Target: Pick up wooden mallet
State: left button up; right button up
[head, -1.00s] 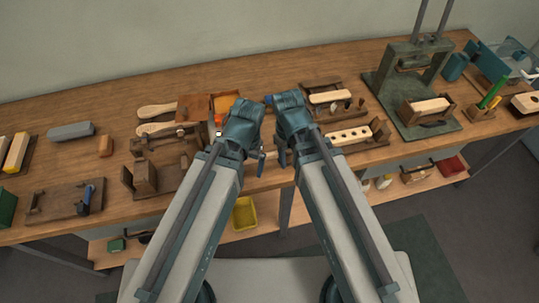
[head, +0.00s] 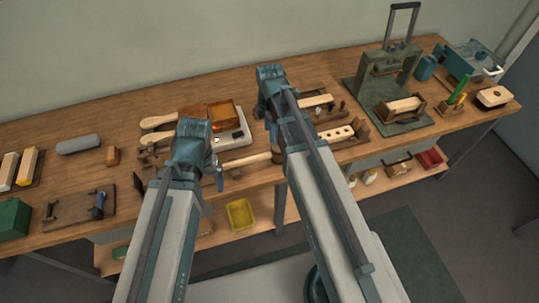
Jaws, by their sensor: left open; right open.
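The wooden mallet appears to be the piece with a pale round handle (head: 247,160) lying near the bench's front edge. Its handle points left; a brown end, which looks like the head (head: 277,155), is partly hidden by my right arm. My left gripper (head: 216,172) is open and empty, just left of the handle's end; I cannot tell if they touch. My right gripper (head: 262,112) is open over the bench, beyond the mallet, with its arm passing beside the head. Its fingers are partly hidden.
A pale tray (head: 236,138) and an orange-lined wooden box (head: 224,115) stand behind the mallet. A drilled wooden block (head: 335,135) lies to the right. A green press (head: 390,75) stands at back right. A yellow bin (head: 240,214) sits on the lower shelf.

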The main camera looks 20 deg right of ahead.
aim_at(268, 153)
notch_tip(268, 153, down, 9)
jog(key=b, duration=0.8)
jog(key=shift+r, duration=0.2)
jog(key=f+b, duration=0.5)
jog(key=shift+a+f, duration=0.1)
jog(key=shift+a, duration=0.15)
jog(key=shift+c, duration=0.2)
grip_shut()
dwell(0.7)
